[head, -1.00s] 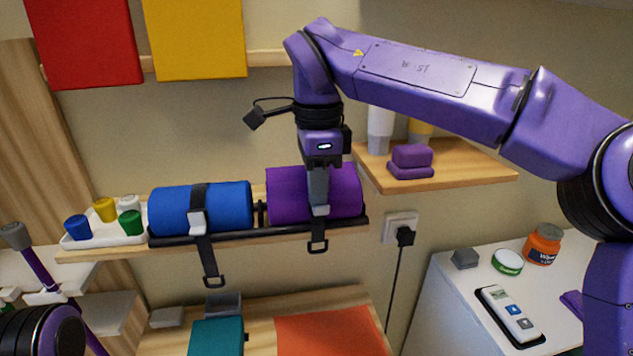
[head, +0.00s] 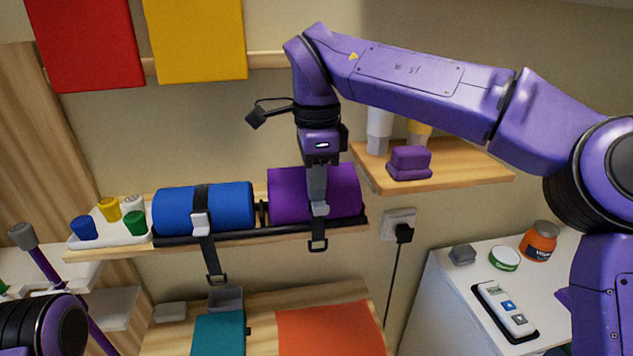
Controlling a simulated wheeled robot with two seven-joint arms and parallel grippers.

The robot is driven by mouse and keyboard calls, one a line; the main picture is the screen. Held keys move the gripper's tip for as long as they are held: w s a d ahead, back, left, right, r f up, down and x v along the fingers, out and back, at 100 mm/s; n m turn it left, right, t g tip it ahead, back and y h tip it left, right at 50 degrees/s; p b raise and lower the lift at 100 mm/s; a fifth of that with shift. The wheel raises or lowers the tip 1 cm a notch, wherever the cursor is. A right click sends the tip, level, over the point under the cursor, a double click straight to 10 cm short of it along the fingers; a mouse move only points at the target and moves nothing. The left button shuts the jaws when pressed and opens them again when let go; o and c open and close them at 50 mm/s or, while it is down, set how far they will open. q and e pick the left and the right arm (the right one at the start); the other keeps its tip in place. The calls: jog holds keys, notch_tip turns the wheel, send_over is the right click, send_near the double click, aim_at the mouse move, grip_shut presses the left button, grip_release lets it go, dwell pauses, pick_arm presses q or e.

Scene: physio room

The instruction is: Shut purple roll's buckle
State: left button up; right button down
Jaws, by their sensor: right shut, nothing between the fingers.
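The purple roll (head: 287,196) lies in the right half of a black rack on the wall shelf, beside the blue roll (head: 228,208). My right gripper (head: 318,206) is shut, points down and is at the front of the purple roll, over its strap. The purple roll's buckle (head: 320,210) shows as a light grey piece right at the fingertips; the fingers partly hide it, and I cannot tell whether it is open or shut. A black strap end with a loop (head: 318,246) hangs below it. My left gripper is not in view.
The blue roll has its own grey buckle (head: 200,224) and hanging strap. A white tray (head: 108,238) with small coloured pots stands left. A purple block (head: 410,160) sits on the right shelf (head: 450,172). A plug (head: 404,232) is in the wall socket below.

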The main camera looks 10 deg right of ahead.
aim_at(321, 205)
notch_tip(321, 205, up, 10)
jog(key=p, duration=0.3)
jog(key=shift+r, duration=0.25)
jog(key=s+r+t+b, duration=0.2)
jog(key=s+r+b, duration=0.15)
jog(key=s, duration=0.35)
jog(key=w+f, duration=0.1)
jog(key=f, duration=0.3)
jog(key=w+f, duration=0.1)
jog(key=f, duration=0.4)
jog(key=w+f, duration=0.1)
jog(key=f, duration=0.3)
jog(key=shift+w+f+b, duration=0.15)
jog(key=shift+w+b, duration=0.05)
jog(key=shift+b, duration=0.2)
jog(key=shift+w+f, duration=0.1)
jog(key=shift+w, duration=0.05)
